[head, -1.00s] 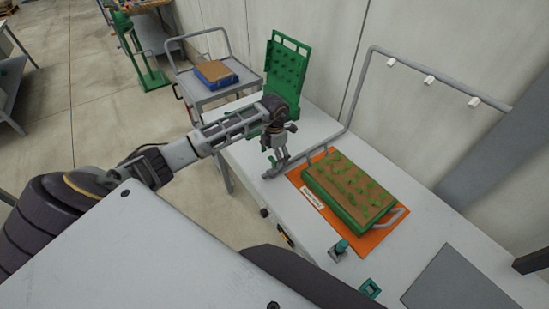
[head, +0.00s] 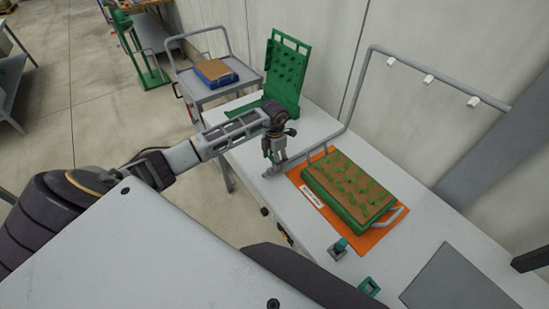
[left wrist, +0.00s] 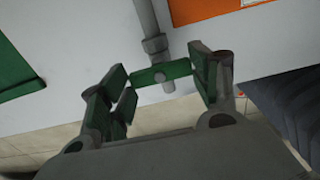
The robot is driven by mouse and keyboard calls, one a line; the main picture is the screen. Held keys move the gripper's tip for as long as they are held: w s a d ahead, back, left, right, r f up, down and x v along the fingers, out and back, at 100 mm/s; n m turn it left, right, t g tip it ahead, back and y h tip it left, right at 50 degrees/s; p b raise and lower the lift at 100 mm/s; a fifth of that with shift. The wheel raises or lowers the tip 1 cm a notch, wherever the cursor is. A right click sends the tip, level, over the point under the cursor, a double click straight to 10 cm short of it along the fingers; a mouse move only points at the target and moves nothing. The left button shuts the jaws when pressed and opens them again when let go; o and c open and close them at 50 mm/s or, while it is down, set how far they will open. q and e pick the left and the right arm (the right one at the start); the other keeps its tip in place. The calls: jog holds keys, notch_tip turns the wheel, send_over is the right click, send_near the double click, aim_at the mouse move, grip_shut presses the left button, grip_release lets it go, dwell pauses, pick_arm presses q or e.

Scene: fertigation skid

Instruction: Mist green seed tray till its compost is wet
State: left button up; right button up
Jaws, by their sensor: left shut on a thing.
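The green seed tray (head: 340,203) sits on an orange mat (head: 374,240) on the bench. It holds brown compost with green seedlings; whether the compost is wet, I cannot tell. A grey pipe arch (head: 410,60) carries white nozzles (head: 423,78) over the bench; no spray shows. My left gripper (head: 277,160) is at the pipe's lower end, left of the tray. In the left wrist view, the gripper (left wrist: 163,80) is shut on a small green valve lever (left wrist: 162,74), which lies across the grey pipe (left wrist: 150,25). My right gripper is not in view.
A green pegged rack (head: 287,70) stands behind my left gripper. A cart (head: 220,92) with a blue tray (head: 216,73) is beyond it. Small teal fittings (head: 339,247) and a grey plate (head: 458,280) lie near the bench front. The wall is close behind the bench.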

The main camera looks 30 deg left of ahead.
pick_arm(q)
jog(key=shift+n, duration=0.7)
jog(key=shift+n+b, duration=0.35)
jog(key=shift+n, duration=0.85)
jog(key=n, duration=0.4)
jog(key=shift+w, duration=0.1)
jog(key=n, duration=0.4)
jog(key=shift+r+b, duration=0.1)
jog(key=shift+b, duration=0.25)
jog(key=shift+n, duration=2.1)
jog(key=o, duration=1)
